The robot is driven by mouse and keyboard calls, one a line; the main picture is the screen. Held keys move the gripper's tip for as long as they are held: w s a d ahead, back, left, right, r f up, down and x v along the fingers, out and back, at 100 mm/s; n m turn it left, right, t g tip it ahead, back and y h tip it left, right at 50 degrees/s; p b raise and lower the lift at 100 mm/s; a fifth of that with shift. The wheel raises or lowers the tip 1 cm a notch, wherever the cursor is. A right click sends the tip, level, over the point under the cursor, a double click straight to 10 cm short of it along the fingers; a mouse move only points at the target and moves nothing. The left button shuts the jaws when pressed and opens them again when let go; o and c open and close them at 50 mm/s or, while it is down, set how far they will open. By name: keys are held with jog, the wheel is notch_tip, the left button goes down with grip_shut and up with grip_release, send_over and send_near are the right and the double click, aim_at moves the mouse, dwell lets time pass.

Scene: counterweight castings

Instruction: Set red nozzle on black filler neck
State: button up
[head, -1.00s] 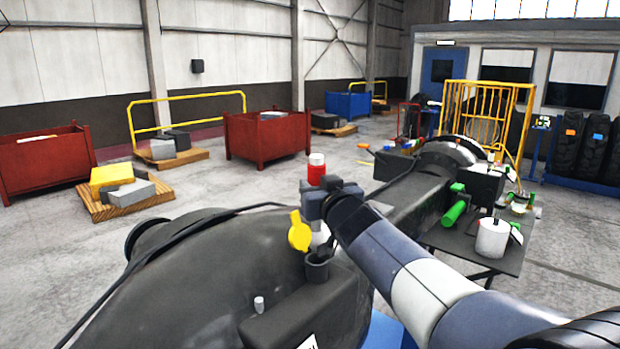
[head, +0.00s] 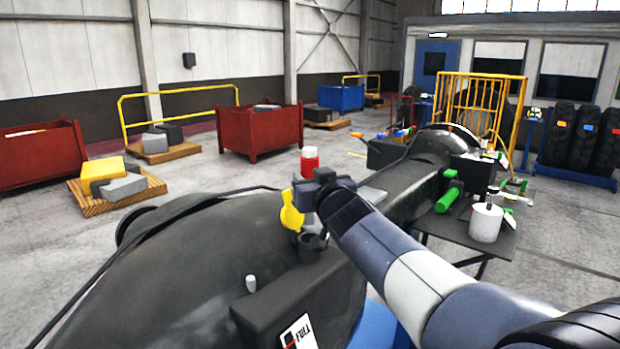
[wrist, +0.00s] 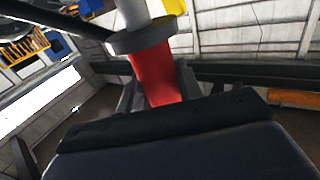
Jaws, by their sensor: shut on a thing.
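The red nozzle (head: 310,163) stands roughly upright in my gripper (head: 314,187), its red and white top showing above the jaws in the head view. In the wrist view the red body (wrist: 153,76) of the nozzle is between the jaws, with a grey collar and a pale spout beyond it. The black filler neck (head: 309,247) rises from the dark casting (head: 205,265) just below my gripper. My gripper and a yellow flap (head: 291,212) cover the space above the neck, so I cannot tell whether the spout touches or enters it.
A dark cable (head: 170,222) runs over the casting, and a small pale stub (head: 251,284) stands left of the neck. At right, a table holds a white pot (head: 486,223) and a green cylinder (head: 447,200). Open floor lies beyond the casting.

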aim_at(311, 218)
jog(key=shift+f+b, duration=0.75)
jog(key=shift+f, duration=0.3)
jog(key=shift+f+b, duration=2.6)
jog(key=shift+f, duration=0.6)
dwell(0.8)
jog(key=o, duration=0.8)
jog(key=shift+o, duration=0.4)
jog(key=shift+f, duration=0.15)
jog(key=shift+s, duration=0.1)
jog(key=v, duration=1)
jog(key=shift+s+d, duration=0.2)
jog(key=shift+s, duration=0.15)
jog(key=shift+w, duration=0.15)
